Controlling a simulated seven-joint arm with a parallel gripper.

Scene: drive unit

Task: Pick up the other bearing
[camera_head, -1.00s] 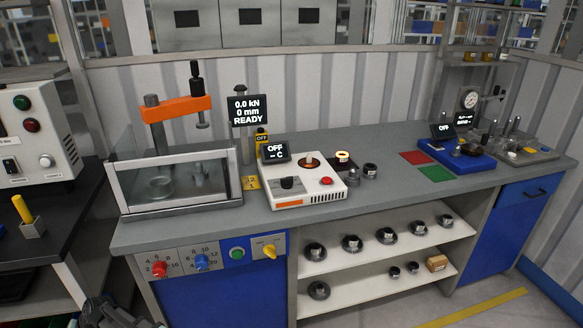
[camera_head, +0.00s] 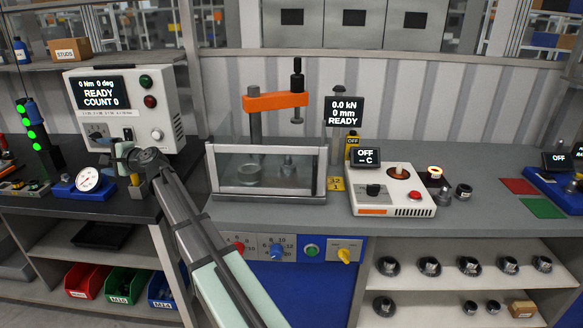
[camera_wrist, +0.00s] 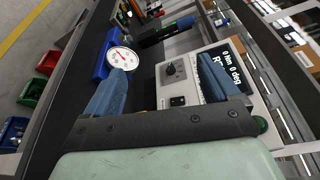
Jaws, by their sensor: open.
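Two small ring-shaped parts that look like bearings are on the bench right of the white heater. One (camera_head: 435,172) has a bright, orange-lit top. The other (camera_head: 464,191) is dark with a grey centre. A small metal piece (camera_head: 443,193) stands between them. I cannot tell which is the other bearing. My gripper (camera_head: 128,164) is far to the left, in front of the grey control box. In the wrist view its blue fingers (camera_wrist: 162,75) are apart with nothing held between them. No bearing shows clearly in the wrist view.
The white heater (camera_head: 393,196) and the press (camera_head: 266,170) with its clear guard lie between gripper and bearings. A dial gauge (camera_head: 88,181) and the control box (camera_head: 128,106) are near the gripper. Shelves below hold several round parts (camera_head: 469,265).

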